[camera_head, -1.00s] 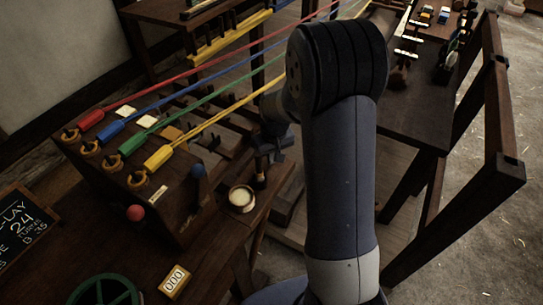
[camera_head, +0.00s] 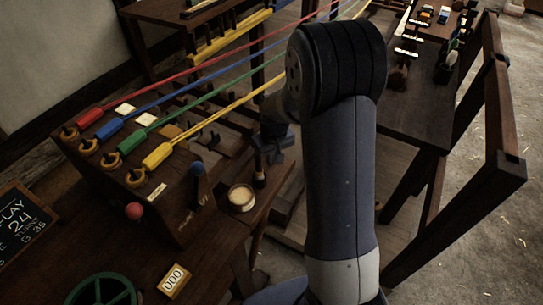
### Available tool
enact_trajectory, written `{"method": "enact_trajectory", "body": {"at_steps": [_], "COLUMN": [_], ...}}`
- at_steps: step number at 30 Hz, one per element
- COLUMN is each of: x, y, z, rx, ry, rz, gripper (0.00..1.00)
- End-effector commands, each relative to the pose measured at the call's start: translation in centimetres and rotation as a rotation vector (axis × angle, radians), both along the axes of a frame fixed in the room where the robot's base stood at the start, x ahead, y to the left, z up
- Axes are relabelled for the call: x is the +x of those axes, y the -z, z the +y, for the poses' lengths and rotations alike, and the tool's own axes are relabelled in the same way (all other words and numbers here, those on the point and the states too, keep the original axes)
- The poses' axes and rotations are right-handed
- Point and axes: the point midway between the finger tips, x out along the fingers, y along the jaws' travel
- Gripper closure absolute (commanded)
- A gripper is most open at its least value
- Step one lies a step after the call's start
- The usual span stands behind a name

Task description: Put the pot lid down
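My gripper (camera_head: 272,148) hangs over the right end of the dark bench, behind and to the right of a small round pot (camera_head: 241,197). The pot stands upright near the bench edge, and its pale cream top shows. My arm and the dark surroundings partly hide the gripper, and its fingers are too small and dark to read. A small dark upright object (camera_head: 259,176) with a pale band is just under the gripper, beside the pot. I cannot tell whether it is held or standing. I cannot make out the pot lid for certain.
A wooden block with red, blue, green and yellow strands (camera_head: 157,155) stands left of the pot. A red ball knob (camera_head: 133,210), a blue ball knob (camera_head: 197,168), a counter reading 000 (camera_head: 174,281) and a green wheel (camera_head: 103,290) are nearby. A chalkboard (camera_head: 20,225) is at left.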

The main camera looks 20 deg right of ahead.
Motion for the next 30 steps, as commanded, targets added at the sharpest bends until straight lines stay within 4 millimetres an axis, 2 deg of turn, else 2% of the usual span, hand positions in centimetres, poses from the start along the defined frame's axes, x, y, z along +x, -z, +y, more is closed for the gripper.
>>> {"method": "enact_trajectory", "body": {"at_steps": [1, 4, 12, 18, 22, 30], "x": [-0.4, -0.3, -0.9, -1.3, -1.5, -1.6], "y": [-0.1, -1.4, -7.7, -11.2, -12.3, -12.7], "z": [0.0, 0.0, -0.2, -0.3, -0.3, -0.3], "rx": [0.000, 0.000, 0.000, 0.000, -0.001, 0.000], "ry": [0.000, 0.000, 0.000, 0.000, 0.000, 0.000], "rz": [0.013, 0.007, 0.001, 0.002, 0.003, 0.004], "gripper": [0.74, 0.64, 0.42, 0.25, 0.15, 0.15]}}
